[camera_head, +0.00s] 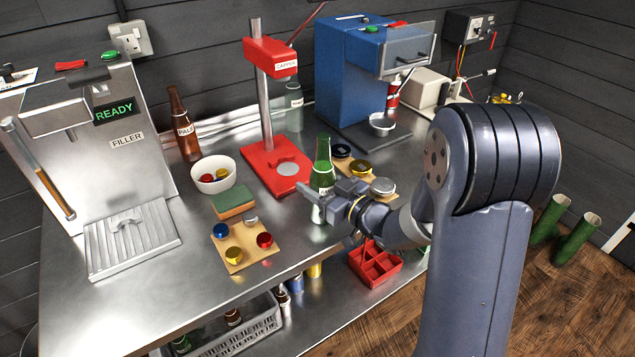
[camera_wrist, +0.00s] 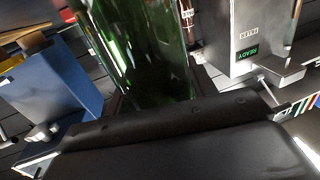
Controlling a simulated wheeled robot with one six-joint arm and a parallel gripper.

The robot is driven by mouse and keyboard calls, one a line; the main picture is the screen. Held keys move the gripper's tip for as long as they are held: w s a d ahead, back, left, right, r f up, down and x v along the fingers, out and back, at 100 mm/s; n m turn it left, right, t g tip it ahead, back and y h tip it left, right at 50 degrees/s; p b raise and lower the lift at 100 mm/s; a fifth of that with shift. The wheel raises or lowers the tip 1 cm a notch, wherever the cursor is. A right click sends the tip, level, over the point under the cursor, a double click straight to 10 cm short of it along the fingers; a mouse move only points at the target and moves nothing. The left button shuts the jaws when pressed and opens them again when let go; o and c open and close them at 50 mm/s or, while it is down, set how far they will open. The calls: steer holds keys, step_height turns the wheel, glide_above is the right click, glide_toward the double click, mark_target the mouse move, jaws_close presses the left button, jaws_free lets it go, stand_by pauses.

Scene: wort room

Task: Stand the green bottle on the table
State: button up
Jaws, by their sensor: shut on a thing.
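The green bottle (camera_head: 323,176) is upright, or nearly so, at the front part of the steel table (camera_head: 130,302). My gripper (camera_head: 320,189) is shut on the bottle's body, with the arm reaching in from the right. The lower part of the bottle shows pale below the fingers, and I cannot tell whether its base touches the table. In the wrist view, the green glass (camera_wrist: 140,50) fills the space between the fingers.
A red capper (camera_head: 268,168) stands behind the bottle. A board of caps (camera_head: 241,246), a sponge (camera_head: 233,204) and a white bowl (camera_head: 213,187) are to its left. More caps (camera_head: 360,167) lie behind right. The filler (camera_head: 90,140) is far left. The front left tabletop is clear.

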steer(key=o, duration=1.4)
steer(key=shift+f, duration=0.1)
steer(key=shift+r, duration=0.2)
steer(key=b+v, duration=0.1)
steer(key=v, duration=1.1)
steer(key=shift+s, duration=0.1)
